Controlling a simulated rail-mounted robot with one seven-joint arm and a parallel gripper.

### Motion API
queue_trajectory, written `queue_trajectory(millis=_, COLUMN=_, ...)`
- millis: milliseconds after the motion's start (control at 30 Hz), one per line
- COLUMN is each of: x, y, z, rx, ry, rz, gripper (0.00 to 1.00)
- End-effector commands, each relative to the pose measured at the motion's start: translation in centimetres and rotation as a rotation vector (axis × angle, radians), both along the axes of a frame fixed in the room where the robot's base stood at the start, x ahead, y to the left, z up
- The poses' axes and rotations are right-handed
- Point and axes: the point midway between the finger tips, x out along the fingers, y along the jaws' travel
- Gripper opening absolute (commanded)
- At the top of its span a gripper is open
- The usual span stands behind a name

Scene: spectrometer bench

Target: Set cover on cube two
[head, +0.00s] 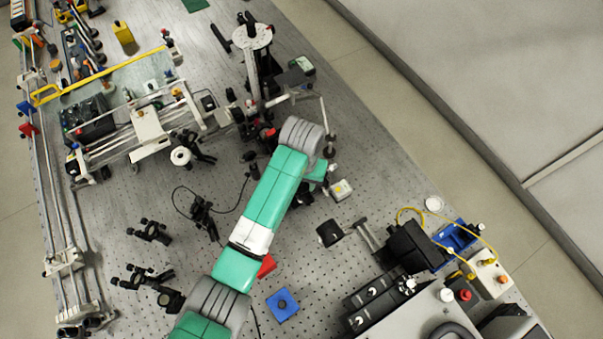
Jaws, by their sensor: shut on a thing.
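My green and grey arm reaches from the bottom edge up to a grey wrist joint over the middle of the bench. My gripper and anything in it are hidden beneath the wrist. I cannot make out the cover or tell which thing is cube two. A small pale box (341,190) stands just right of and below the wrist. A black block (330,233) stands below that box. A blue square piece with a round mark in its middle (282,305) lies right of my forearm. A red piece (267,265) is partly hidden by the forearm.
The perforated bench (215,270) has free room left of my forearm. Black mounts (150,231) stand there. A rail assembly (150,130) and a tall post with a white disc (252,37) stand farther up. Black instruments (410,245) and a blue tray (455,236) crowd the lower right.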

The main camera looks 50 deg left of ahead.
Motion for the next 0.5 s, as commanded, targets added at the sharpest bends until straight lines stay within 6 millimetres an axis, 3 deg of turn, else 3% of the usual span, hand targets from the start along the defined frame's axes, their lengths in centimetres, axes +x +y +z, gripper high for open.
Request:
queue_trajectory(millis=100, x=-0.07, y=-0.08, z=-0.36, rx=-0.001, ry=0.002, rz=0.001, gripper=0.18)
queue_trajectory(millis=133, x=-0.07, y=-0.07, z=-0.40, rx=-0.001, ry=0.002, rz=0.001, gripper=0.46)
queue_trajectory(millis=233, x=-0.06, y=-0.12, z=-0.46, rx=-0.001, ry=0.002, rz=0.000, gripper=0.65)
queue_trajectory(millis=500, x=0.00, y=-0.32, z=-0.61, rx=-0.003, ry=0.001, rz=-0.003, gripper=0.65)
